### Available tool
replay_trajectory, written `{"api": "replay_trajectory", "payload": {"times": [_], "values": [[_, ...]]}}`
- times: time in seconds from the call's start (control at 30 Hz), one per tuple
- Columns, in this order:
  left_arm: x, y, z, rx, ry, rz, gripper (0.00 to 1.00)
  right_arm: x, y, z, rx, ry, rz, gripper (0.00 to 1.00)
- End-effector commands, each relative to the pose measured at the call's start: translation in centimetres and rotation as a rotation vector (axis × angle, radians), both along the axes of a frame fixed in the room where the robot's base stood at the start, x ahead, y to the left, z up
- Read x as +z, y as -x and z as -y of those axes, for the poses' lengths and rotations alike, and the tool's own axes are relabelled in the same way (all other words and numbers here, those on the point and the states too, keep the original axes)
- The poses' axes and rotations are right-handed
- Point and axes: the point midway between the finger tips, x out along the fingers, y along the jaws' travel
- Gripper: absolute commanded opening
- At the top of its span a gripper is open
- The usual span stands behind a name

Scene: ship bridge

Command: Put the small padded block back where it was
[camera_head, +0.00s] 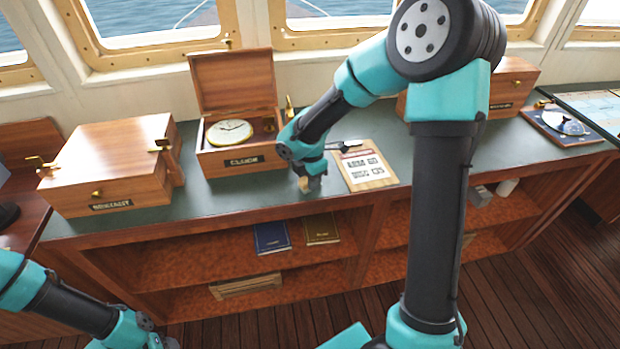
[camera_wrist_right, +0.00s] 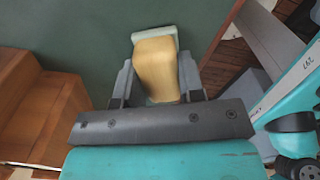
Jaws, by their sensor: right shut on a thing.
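My right gripper (camera_head: 311,178) is shut on the small padded block (camera_head: 311,185), low over the green counter near its front edge. In the right wrist view the gripper (camera_wrist_right: 155,85) grips the block (camera_wrist_right: 155,68), a tan wooden body with a pale grey-green pad at its far end. Whether it touches the counter I cannot tell. An open wooden box (camera_head: 240,163) stands left of the gripper, with a round pale dial (camera_head: 229,132) inside and its lid up. My left arm shows at the bottom left; its fingers are out of frame.
A closed wooden box (camera_head: 110,165) stands further left on the counter (camera_head: 215,200). A board with a printed card (camera_head: 364,166) lies right of my right gripper. Another wooden box (camera_head: 510,88) and a mounted instrument (camera_head: 562,122) stand at the right. Shelves with books are below.

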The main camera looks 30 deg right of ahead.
Motion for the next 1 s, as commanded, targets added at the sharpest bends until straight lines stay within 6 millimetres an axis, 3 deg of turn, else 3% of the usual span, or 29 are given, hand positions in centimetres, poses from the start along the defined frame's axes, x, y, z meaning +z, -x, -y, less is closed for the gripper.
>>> {"api": "replay_trajectory", "payload": {"times": [0.1,0.13,0.4,0.77,1.0], "values": [[0.0,0.0,0.0,0.000,0.000,0.000,0.52,-0.3,0.0,0.0,0.000,0.000,-0.001,0.13],[0.0,0.0,0.0,0.000,0.000,0.000,0.52,-0.3,0.0,0.0,0.000,0.000,0.000,0.37],[0.0,0.0,0.0,0.000,0.000,0.000,0.52,-0.3,0.0,0.0,0.000,0.000,0.000,0.61],[0.0,0.0,0.0,0.000,0.000,0.000,0.52,0.3,0.0,0.0,0.000,0.001,0.001,0.61],[0.0,0.0,0.0,0.000,0.000,0.000,0.52,3.3,-0.1,0.0,-0.001,0.000,0.004,0.61]]}}
